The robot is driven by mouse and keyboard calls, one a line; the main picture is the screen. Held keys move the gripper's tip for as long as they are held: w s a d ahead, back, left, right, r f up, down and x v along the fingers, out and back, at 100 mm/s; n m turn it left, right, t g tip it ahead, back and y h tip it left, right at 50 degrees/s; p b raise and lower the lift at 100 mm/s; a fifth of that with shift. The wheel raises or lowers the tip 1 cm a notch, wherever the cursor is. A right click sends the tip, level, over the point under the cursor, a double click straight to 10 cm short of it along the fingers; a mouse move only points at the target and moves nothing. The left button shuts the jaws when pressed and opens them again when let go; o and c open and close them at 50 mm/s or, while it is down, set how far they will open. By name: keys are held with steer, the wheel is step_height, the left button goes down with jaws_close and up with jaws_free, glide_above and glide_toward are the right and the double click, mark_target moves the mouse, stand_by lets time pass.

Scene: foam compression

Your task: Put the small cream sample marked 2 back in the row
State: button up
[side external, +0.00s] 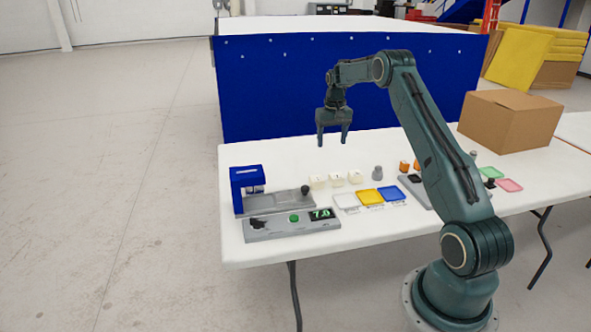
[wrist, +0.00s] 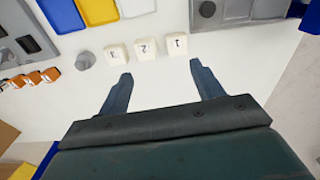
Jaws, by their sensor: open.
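Three small cream samples stand in a row on the white table. The sample marked 2 (wrist: 147,49) is the middle one; it also shows in the side view (side external: 336,180). The sample marked 3 (wrist: 116,54) is to its left in the wrist view, and the sample marked 1 (wrist: 175,46) to its right. Small gaps separate them. My gripper (side external: 333,144) is open and empty, raised above the table near the row. In the wrist view its fingertips (wrist: 160,69) are spread, with nothing between them.
A grey weight (side external: 377,173) stands beside sample 3. White (side external: 346,201), yellow (side external: 369,197) and blue (side external: 391,194) trays lie in front of the row. A blue press (side external: 246,176) stands left, behind a panel (side external: 292,224) reading 7.0. Orange cubes (wrist: 33,78) are beyond the weight.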

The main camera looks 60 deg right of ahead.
steer(key=s+a+r+n+t, duration=0.1)
steer(key=s+a+r+n, duration=0.1)
steer(key=a+r, duration=0.95)
steer(key=s+a+r+n+t, duration=0.1)
steer(key=s+a+r+n, duration=0.15)
steer(key=a+r, duration=0.85)
steer(key=s+a+n+t, duration=0.1)
steer(key=s+a+t, duration=0.1)
steer(key=s+a, duration=0.95)
steer(key=s+a+f+n+t, duration=0.1)
steer(key=s+a+f, duration=0.3)
steer(key=s+a, duration=0.4)
steer(key=s+n, duration=0.1)
steer(key=s, duration=0.2)
steer(key=shift+a+f+n, duration=0.2)
steer(key=shift+n, duration=0.15)
steer(key=shift+c, duration=0.5)
